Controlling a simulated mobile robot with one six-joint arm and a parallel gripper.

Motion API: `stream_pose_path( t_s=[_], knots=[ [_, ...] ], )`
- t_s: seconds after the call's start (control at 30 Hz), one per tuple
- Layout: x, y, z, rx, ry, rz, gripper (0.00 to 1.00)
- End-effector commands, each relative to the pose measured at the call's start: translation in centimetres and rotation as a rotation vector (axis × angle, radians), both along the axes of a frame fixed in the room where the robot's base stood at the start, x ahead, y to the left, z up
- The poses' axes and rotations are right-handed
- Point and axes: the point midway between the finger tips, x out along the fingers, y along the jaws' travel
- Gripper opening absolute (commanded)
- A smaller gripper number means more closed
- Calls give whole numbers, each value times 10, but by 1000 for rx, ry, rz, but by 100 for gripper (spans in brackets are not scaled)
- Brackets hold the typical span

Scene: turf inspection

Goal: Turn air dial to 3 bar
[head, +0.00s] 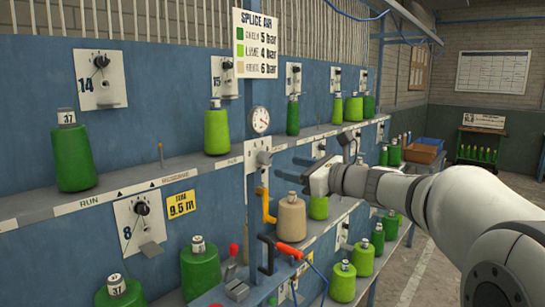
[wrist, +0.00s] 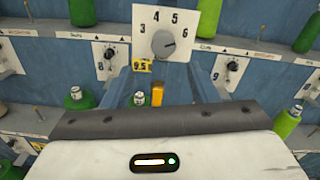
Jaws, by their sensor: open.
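The air dial (wrist: 165,43) is a round grey knob on a white plate numbered 3 to 6. Its dark mark points right and slightly up, close to the 6. In the head view the dial plate (head: 257,157) is seen at a steep angle on the blue post, below a round gauge (head: 260,120) whose reading is too small to tell. My gripper (head: 293,172) is open and empty, to the right of the plate and apart from it. In the wrist view its two fingers show below the dial, spread apart.
A yellow handle (head: 266,205) hangs below the dial plate, near a beige cone (head: 292,217). A red-handled tool (head: 290,251) is lower down. A splice air sign (head: 257,45) lists bar values above. Green cones stand along the shelves. The aisle (head: 415,270) at right is clear.

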Motion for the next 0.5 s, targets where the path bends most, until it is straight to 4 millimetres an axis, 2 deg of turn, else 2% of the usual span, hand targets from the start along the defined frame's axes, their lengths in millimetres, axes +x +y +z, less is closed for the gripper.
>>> stream_pose_path(
  t_s=[0.13, 0.5],
  knots=[
    [11, 8, 7, 39, 10, -5, 53],
    [45, 52, 7, 34, 9, -4, 53]
  ],
)
